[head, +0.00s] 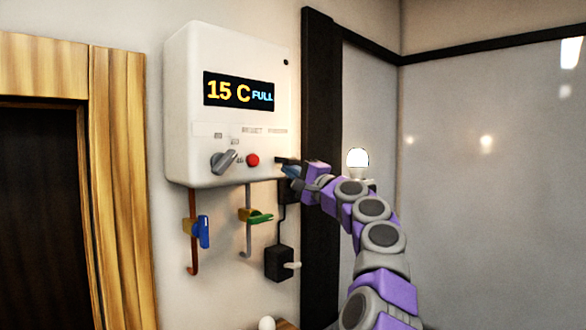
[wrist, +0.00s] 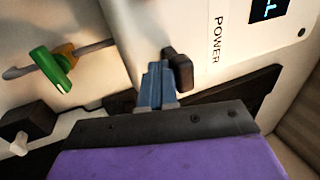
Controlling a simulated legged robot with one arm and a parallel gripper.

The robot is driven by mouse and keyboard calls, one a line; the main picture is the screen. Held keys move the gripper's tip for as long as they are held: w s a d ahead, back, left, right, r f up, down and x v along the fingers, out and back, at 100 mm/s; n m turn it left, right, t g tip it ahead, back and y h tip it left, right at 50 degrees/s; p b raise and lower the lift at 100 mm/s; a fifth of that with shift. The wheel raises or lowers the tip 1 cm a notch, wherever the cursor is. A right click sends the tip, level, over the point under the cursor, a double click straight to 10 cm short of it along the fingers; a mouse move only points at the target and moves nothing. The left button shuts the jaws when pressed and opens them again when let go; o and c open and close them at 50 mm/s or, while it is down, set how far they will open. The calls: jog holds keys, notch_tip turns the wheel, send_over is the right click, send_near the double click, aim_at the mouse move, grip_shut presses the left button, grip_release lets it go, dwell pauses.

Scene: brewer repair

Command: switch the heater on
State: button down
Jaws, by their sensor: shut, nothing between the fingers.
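The white heater box (head: 228,120) hangs on the wall; its lit display (head: 238,92) reads "15 C" and "FULL". A grey knob (head: 224,161) and a red button (head: 253,160) are on its lower front. A black switch lever (wrist: 178,70) sticks out beside the "POWER" label (wrist: 217,40) in the wrist view; in the head view it is small and dark at the lower right corner. My gripper (head: 290,171) is shut and empty at that corner. In the wrist view its fingertips (wrist: 155,80) are right beside the lever; I cannot tell if they touch.
A pipe with a blue-handled valve (head: 204,231) and one with a green-handled valve (head: 259,216) hang below the box. A black plug box (head: 279,263) with a cable is lower right. A dark post (head: 320,120) stands behind my arm. A lit bulb (head: 357,159) shows beside my arm.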

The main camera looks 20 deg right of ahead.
jog(key=shift+s+r, duration=0.3)
jog(key=shift+r, duration=0.15)
jog(key=shift+s+f, duration=0.1)
jog(key=shift+d+f, duration=0.1)
jog(key=shift+f, duration=0.05)
jog(key=s+d+b, duration=0.3)
jog(key=s+b, duration=0.1)
jog(key=s, duration=0.5)
jog(key=shift+s+d+f+b, duration=0.15)
jog(key=shift+f+b, duration=0.2)
dwell(0.3)
